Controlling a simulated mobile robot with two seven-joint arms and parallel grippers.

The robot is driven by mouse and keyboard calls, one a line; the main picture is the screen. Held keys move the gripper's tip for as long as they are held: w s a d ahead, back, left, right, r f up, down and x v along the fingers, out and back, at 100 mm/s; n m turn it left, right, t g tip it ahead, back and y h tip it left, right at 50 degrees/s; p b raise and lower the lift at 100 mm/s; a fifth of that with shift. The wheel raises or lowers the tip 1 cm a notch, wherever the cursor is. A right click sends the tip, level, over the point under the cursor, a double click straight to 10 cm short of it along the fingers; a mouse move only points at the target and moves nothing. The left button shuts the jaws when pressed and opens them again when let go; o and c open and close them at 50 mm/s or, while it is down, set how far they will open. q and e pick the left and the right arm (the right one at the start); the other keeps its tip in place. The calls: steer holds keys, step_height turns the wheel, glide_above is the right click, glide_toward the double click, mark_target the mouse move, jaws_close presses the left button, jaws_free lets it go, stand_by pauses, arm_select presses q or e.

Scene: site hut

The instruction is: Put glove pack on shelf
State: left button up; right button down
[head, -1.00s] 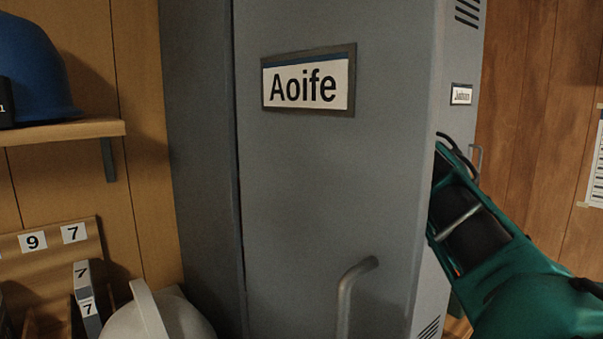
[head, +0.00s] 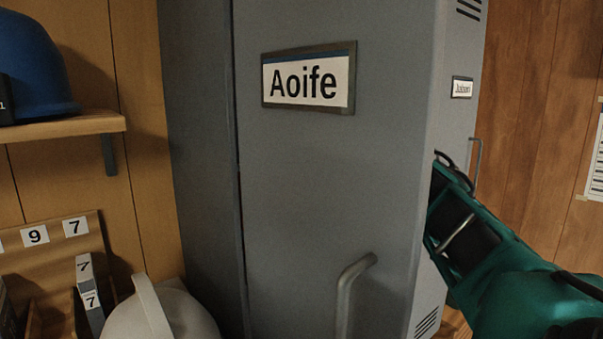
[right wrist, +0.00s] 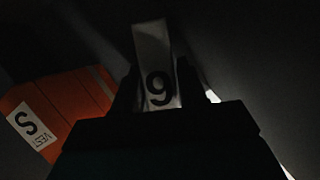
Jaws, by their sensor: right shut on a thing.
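A pack with a white end marked 9 (right wrist: 152,45), which looks like the glove pack, is between the fingers of my right gripper (right wrist: 160,88) in the right wrist view. The gripper is shut on it. That view is very dark, so the pack's body and any surface under it are unclear. In the head view my right arm passes behind the right edge of the grey locker panel named Aoife (head: 300,190), which hides the gripper and the pack. The shelf inside cannot be made out. My left gripper is not in view.
An orange vest pack marked S (right wrist: 60,112) lies left of my right gripper. At lower left are a rack labelled 9 and 7 (head: 55,255), a pack marked 7 (head: 88,290) and a white helmet (head: 165,312). A blue helmet (head: 35,70) sits on a wall shelf (head: 75,127).

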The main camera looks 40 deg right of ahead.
steer(key=shift+f, duration=0.15)
steer(key=c, duration=0.6)
jaws_free()
steer(key=v, duration=1.2)
